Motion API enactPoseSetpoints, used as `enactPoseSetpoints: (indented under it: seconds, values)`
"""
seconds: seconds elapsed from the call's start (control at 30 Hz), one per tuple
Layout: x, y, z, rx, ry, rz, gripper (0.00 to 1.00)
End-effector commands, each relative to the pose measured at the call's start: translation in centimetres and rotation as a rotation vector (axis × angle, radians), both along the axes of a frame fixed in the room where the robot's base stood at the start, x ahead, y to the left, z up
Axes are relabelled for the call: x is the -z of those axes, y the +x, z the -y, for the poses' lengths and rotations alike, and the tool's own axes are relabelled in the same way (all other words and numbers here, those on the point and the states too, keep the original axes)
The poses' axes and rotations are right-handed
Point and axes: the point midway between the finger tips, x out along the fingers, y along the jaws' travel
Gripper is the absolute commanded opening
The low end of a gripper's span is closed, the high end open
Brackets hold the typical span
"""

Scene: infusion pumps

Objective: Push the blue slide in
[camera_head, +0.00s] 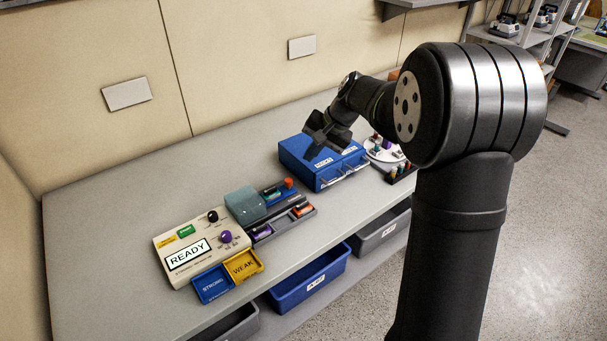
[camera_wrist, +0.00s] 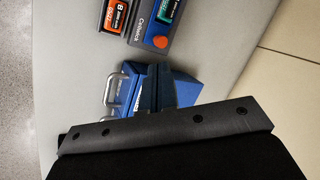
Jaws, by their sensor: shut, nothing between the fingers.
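A blue slide-like unit (camera_head: 281,191) with an orange knob lies on the bench, left of a blue two-handled box (camera_head: 300,152). I cannot tell for sure which blue part is the slide. In the wrist view the blue unit (camera_wrist: 154,28) shows at the top, with its round orange knob near its lower end. The blue box (camera_wrist: 186,88) is partly hidden behind my fingers there. My gripper (camera_head: 318,150) is shut and empty, over the top of the blue box; whether it touches is unclear. Its fingertips also show in the wrist view (camera_wrist: 158,68).
A beige device (camera_head: 197,236) reading READY, with blue STRONG (camera_head: 213,284) and yellow WEAK (camera_head: 243,266) trays, stands at the left. A teal block (camera_head: 245,204) is beside the blue unit. A white round holder (camera_head: 385,153) stands right of the box. Bench at front left is clear.

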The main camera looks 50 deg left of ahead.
Motion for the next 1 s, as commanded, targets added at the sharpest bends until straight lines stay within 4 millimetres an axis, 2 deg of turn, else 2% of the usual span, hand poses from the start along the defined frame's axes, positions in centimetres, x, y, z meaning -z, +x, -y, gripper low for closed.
enactPoseSetpoints:
  seconds: [0.3,0.5,0.77,1.0]
  values:
    - [2.3,2.7,-0.1,-0.441,0.225,0.133,0.00]
    - [3.1,3.8,-0.2,-0.624,0.333,0.208,0.00]
    - [4.1,3.7,-0.6,-0.688,0.371,0.236,0.00]
    - [7.4,2.0,-2.5,-0.686,0.369,0.233,0.00]
